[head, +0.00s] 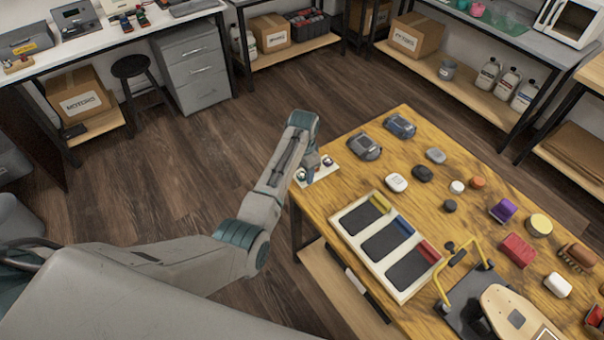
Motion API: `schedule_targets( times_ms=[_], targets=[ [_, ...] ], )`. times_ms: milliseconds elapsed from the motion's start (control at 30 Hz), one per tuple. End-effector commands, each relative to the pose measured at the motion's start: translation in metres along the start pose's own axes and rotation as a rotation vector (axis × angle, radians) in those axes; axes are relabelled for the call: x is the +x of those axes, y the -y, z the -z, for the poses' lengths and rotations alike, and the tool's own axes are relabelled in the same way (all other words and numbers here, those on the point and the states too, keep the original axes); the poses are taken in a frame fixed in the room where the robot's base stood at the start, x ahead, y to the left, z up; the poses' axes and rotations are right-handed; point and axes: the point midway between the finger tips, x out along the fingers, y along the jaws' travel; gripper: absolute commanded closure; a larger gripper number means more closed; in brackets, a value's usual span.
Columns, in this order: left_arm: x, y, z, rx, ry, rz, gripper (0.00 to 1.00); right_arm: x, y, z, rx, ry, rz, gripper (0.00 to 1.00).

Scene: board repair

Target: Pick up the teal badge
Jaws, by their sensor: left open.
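My left arm reaches in from the left, and its gripper (314,168) is open, pointing down over the left corner of the wooden table. Beneath it lies a small pale plate (321,178) with small round pieces on it, partly covered by the gripper. One piece by the gripper looks reddish and another dark greenish. I cannot tell for sure whether the teal badge is among them, as they are too small and partly hidden. My right gripper is not in view.
A white tray (340,224) with three dark compartments, marked yellow, blue and red, sits on the table (345,190). A yellow-handled stand (447,272) and a skateboard deck (517,312) are at the front right.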

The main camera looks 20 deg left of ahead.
Motion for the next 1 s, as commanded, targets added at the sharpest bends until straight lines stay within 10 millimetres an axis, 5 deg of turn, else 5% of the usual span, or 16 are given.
schedule_targets(
  times_ms=[300,567,1000],
  targets=[
    [0.0068,0.0,-0.0001,0.0,-0.001,0.001,0.45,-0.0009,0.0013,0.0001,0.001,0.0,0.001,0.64],
    [0.0067,0.0,-0.0002,0.0,-0.001,0.001,0.93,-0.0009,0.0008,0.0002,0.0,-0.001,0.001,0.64],
    [0.0041,0.0002,0.0002,0.0,-0.002,0.001,0.93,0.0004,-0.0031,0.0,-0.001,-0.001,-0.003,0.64]
  ],
)
